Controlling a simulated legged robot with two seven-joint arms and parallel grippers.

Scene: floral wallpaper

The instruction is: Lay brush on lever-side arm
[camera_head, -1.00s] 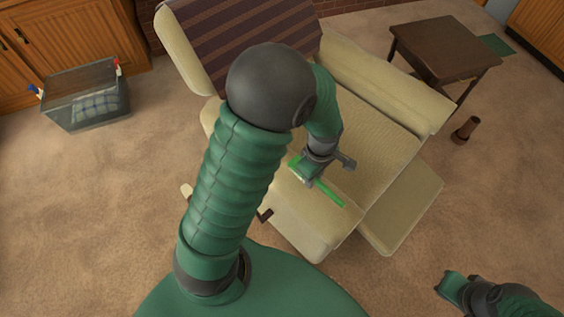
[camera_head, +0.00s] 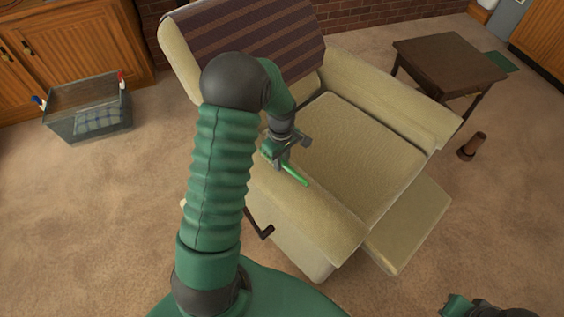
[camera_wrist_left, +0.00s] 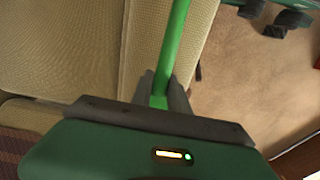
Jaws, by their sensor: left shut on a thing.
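A green brush (camera_head: 293,173) is held in my left gripper (camera_head: 284,160), which is shut on it. In the left wrist view its green handle (camera_wrist_left: 174,50) runs up from between the fingers. The brush is over the near arm (camera_head: 318,213) of a cream recliner, the side with the dark lever (camera_head: 262,228). I cannot tell whether the brush touches the arm. The brush's head is mostly hidden by the gripper. My right gripper (camera_head: 455,305) is at the bottom right edge, partly cut off, away from the chair.
The recliner's seat (camera_head: 350,150) is bare, and a striped cloth (camera_head: 245,40) covers its backrest. A dark side table (camera_head: 450,62) stands beyond the far arm. A brown object (camera_head: 472,147) is on the carpet. A clear bin (camera_head: 88,108) stands at left.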

